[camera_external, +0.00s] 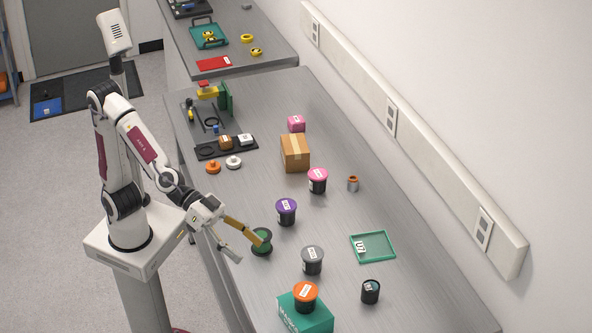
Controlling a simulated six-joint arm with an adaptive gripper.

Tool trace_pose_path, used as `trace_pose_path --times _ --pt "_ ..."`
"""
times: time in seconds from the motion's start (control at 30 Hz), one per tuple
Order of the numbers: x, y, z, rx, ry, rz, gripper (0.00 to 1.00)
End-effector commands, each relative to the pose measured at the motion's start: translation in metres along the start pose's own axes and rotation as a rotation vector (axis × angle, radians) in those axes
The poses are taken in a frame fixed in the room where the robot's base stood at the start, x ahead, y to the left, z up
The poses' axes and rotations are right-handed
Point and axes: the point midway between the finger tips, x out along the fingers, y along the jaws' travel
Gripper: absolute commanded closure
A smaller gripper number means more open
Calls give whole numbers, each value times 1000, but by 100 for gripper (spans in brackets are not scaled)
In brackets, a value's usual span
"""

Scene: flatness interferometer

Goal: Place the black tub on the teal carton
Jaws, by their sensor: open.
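The teal carton (318,322) stands at the front of the bench, partly cut off by the bottom edge. A black-bodied tub with an orange lid (305,297) stands upright on it. Other dark tubs stand on the bench: one with a grey lid (312,261), one with a purple lid (286,212), one with a pink lid (318,181). A small all-black tub or can (370,291) with a label stands right of the carton. My gripper (249,249) is open and low, beside a black and green round item (261,248), behind-left of the carton.
A green tray (373,259) with a white piece lies at right. The wall bounds the right side.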

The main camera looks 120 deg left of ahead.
Motion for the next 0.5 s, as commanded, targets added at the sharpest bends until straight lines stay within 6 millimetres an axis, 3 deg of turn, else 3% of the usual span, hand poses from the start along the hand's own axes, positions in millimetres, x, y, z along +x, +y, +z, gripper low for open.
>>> trace_pose_path --times 0.27,0.5 --pt "-64 -7 20 52 -115 101 34" --pt "-121 -29 59 104 -252 112 34"
